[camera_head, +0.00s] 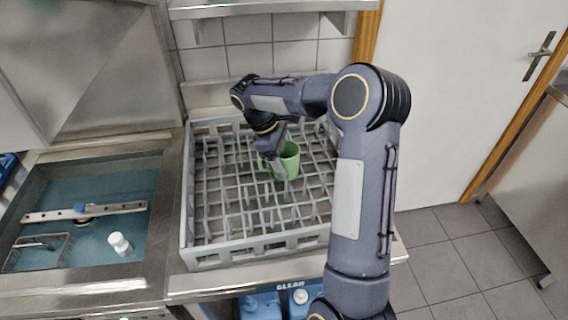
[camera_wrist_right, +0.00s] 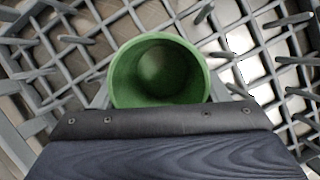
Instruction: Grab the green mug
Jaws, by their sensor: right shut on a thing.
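The green mug (camera_head: 289,160) stands in the grey dish rack, its handle toward the left in the head view. My right gripper (camera_head: 276,165) reaches down from above at the mug's left side and is shut on it. In the right wrist view the mug (camera_wrist_right: 158,72) shows its open, empty mouth right in front of the gripper. The gripper body hides the near part of the mug, and the fingertips are mostly hidden. My left gripper is not in view.
The grey dish rack (camera_head: 215,252) has upright pegs and raised walls around the mug. A metal shelf (camera_head: 270,8) hangs above. A white door (camera_head: 450,100) is at the right.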

